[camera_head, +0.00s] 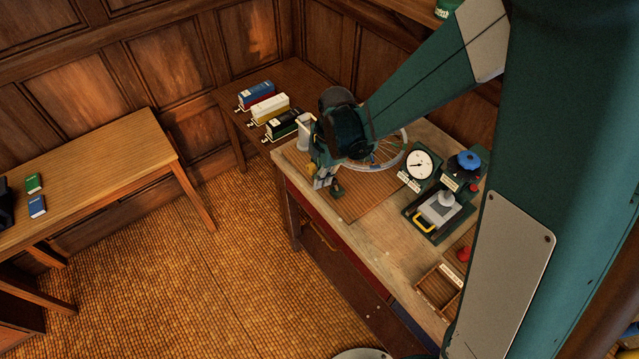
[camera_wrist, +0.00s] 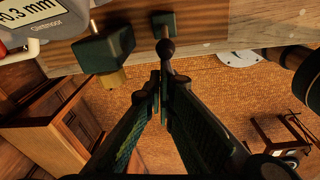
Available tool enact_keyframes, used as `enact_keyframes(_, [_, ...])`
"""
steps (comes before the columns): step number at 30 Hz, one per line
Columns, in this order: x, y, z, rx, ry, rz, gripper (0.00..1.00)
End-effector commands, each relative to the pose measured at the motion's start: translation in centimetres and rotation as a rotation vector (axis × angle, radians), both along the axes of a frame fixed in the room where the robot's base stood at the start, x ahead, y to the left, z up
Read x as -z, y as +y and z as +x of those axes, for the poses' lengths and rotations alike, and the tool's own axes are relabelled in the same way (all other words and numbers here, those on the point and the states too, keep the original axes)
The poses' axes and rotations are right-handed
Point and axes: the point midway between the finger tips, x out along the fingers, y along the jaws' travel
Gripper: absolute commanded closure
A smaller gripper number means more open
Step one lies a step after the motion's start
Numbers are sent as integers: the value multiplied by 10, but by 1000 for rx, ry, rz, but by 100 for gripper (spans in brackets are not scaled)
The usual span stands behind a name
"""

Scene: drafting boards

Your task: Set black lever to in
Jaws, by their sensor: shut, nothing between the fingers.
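The black lever (camera_wrist: 166,48) shows in the wrist view as a black ball knob on a short stem, joined to a small dark green mount (camera_wrist: 163,18) on the wooden bench. My gripper (camera_wrist: 160,80) is shut and empty, its fingertips just below the ball in the picture. I cannot tell whether they touch it. In the head view my gripper (camera_head: 320,184) is low over the bench's front left part, beside a small dark green piece (camera_head: 337,191). The lever itself is hard to make out there, and its setting is not readable.
A dark green block with a brass tip (camera_wrist: 105,52) and a readout showing -0.3 mm (camera_wrist: 42,18) are left in the wrist view. A spoked wheel (camera_head: 388,155), dial gauge (camera_head: 420,164), yellow-handled device (camera_head: 425,221) and open wooden tray (camera_head: 437,286) occupy the bench (camera_head: 392,248).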

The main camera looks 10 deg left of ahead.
Motion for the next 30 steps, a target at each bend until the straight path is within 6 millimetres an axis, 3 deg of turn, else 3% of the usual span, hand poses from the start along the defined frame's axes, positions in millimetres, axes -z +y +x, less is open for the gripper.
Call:
enact_keyframes(20, [-12, -24, 23, 0, 92, 91, 100])
enact_keyframes(30, [-14, -44, 44, 1, 91, 92, 100])
